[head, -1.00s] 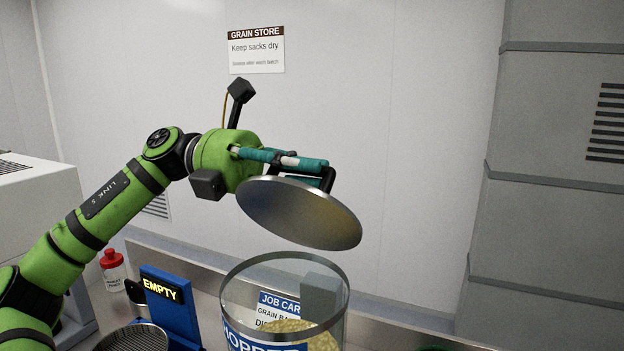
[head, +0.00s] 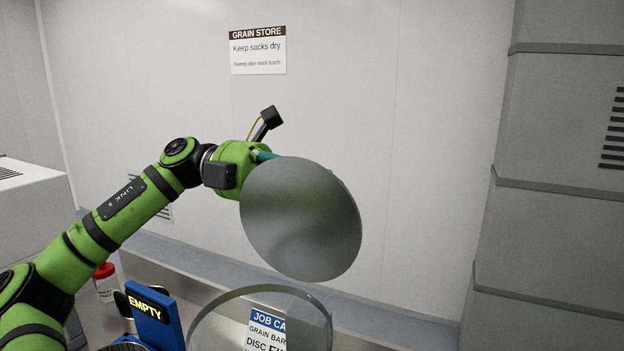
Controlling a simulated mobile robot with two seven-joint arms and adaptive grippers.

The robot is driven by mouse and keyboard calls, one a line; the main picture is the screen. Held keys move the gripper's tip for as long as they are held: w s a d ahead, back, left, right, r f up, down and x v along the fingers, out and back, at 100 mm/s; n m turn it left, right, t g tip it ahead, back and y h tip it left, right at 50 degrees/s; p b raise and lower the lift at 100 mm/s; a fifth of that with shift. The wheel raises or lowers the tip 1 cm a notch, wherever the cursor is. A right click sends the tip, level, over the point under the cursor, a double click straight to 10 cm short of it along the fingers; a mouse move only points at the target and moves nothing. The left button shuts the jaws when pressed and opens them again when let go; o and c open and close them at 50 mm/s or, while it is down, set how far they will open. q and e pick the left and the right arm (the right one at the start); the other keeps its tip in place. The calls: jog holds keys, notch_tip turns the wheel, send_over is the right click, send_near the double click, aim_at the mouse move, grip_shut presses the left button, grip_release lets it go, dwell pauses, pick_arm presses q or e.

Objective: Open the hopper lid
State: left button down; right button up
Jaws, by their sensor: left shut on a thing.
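The hopper (head: 199,323) is a clear round container at the bottom of the head view, with its top open. The hopper lid (head: 303,222) is a grey metal disc held in the air above the hopper, apart from it. It is steeply tilted, with its flat underside facing me. My left gripper (head: 265,155) is shut on the lid from behind. The disc hides its fingertips and the lid's handle. My right gripper is not in view.
A blue stand with an "EMPTY" display (head: 150,308) is left of the hopper. A white bottle with a red cap (head: 105,283) stands behind it. A job card (head: 267,334) shows through the hopper. Tall grey cabinets (head: 560,200) are at the right.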

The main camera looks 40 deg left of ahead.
pick_arm(q)
jog(key=shift+w+a+r, duration=0.1)
jog(key=shift+r, duration=0.05)
jog(key=c, duration=1.4)
grip_release()
jog(key=shift+o, duration=0.6)
jog(key=shift+a+f, duration=0.2)
jog(key=shift+a, duration=0.2)
jog(key=v, duration=1.1)
